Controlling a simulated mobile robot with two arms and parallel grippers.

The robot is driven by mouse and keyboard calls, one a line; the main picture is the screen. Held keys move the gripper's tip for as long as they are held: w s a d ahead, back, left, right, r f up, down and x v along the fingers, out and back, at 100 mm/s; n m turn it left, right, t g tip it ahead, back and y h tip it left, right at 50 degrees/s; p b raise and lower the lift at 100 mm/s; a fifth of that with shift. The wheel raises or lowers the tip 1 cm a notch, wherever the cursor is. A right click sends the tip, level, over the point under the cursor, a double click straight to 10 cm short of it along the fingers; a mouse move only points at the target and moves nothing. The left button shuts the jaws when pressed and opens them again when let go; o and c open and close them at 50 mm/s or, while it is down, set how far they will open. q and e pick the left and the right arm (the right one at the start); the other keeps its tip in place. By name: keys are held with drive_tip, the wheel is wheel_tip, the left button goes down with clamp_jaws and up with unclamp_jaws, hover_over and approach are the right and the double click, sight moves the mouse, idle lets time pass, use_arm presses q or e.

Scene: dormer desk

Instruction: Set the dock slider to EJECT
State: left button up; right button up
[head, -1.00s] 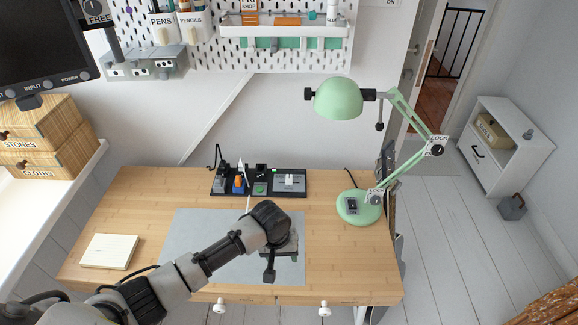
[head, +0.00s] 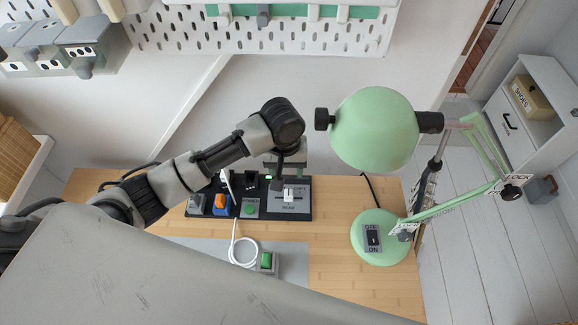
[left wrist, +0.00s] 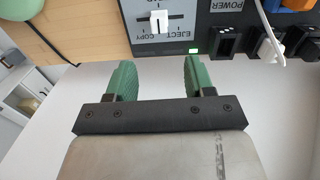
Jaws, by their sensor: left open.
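The black dock (head: 232,211) stands at the back of the desk. Its grey slider panel (head: 293,202) is at the right end and has a white slider knob (head: 288,195). In the left wrist view the knob (left wrist: 159,18) sits near the middle of its dark slot, with EJECT and COPY lettering on the panel (left wrist: 190,14) beside it. My left gripper (head: 288,166) is above and behind the panel in the head view. Its green fingers (left wrist: 160,77) are spread and empty in the left wrist view, apart from the knob. My right gripper is not in view.
A green lamp (head: 375,130) leans close to the right of my left gripper, its base (head: 380,238) on the desk. A white cable (head: 236,252) and a small box with a green button (head: 266,262) lie in front of the dock. A pegboard (head: 290,30) hangs behind.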

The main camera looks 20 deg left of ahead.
sight(289, 190)
use_arm(q)
wheel_tip(289, 190, down, 3)
drive_tip(key=shift+r, duration=0.2)
wheel_tip(289, 190, down, 7)
drive_tip(key=shift+w+d, duration=0.1)
drive_tip(key=shift+d, duration=0.05)
drive_tip(key=shift+f, duration=0.5)
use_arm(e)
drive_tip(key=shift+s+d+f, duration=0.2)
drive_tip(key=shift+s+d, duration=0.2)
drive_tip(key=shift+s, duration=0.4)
